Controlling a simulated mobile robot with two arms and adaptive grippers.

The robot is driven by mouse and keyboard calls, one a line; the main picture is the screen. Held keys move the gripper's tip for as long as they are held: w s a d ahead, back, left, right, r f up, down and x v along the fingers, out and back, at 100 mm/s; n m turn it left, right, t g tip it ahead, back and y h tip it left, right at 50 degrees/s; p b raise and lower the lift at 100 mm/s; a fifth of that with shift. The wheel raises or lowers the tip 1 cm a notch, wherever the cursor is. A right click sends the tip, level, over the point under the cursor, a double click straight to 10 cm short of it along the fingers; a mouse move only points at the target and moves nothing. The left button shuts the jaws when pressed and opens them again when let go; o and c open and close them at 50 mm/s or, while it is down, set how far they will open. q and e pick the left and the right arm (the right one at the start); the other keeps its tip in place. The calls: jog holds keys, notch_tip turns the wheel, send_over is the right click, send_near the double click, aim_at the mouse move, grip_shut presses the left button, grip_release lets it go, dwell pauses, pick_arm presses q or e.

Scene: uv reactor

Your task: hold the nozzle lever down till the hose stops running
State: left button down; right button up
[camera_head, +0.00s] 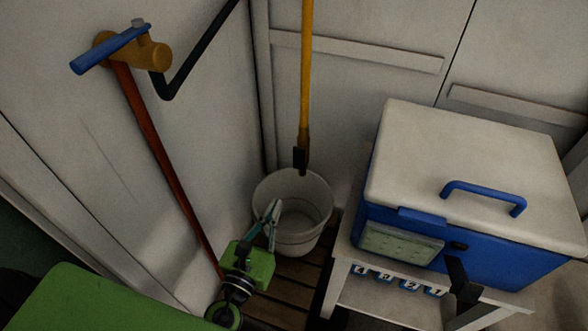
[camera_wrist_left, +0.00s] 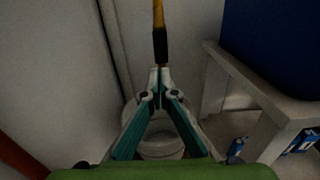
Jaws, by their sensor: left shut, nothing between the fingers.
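A yellow hose or pole (camera_head: 307,70) hangs down from the top, ending in a dark nozzle-like piece (camera_head: 301,155) over a white bucket (camera_head: 290,240). In the left wrist view the dark end piece (camera_wrist_left: 160,46) is straight ahead of the fingertips. A separate lever on it is too small to make out, and no running water shows. My left gripper (camera_head: 275,206) is shut and empty, in front of the bucket and below the nozzle piece. In the left wrist view its fingertips (camera_wrist_left: 158,74) meet just under that piece; I cannot tell whether they touch.
A brass valve (camera_head: 146,53) with a blue handle (camera_head: 108,50) is on the left wall, with a red hose (camera_head: 165,170) running down. A blue box with a white lid (camera_head: 470,170) stands on a white table (camera_head: 370,300) at right. Wooden slats lie under the bucket.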

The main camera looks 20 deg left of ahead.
aim_at(298, 159)
pick_arm(q)
jog(key=shift+w, duration=0.1)
jog(key=w, duration=1.2)
jog(key=shift+w+d+p, duration=0.25)
jog(key=shift+p, duration=0.05)
jog(key=shift+w, duration=0.7)
pick_arm(e)
jog(key=shift+x, duration=1)
jog(key=shift+s, duration=0.15)
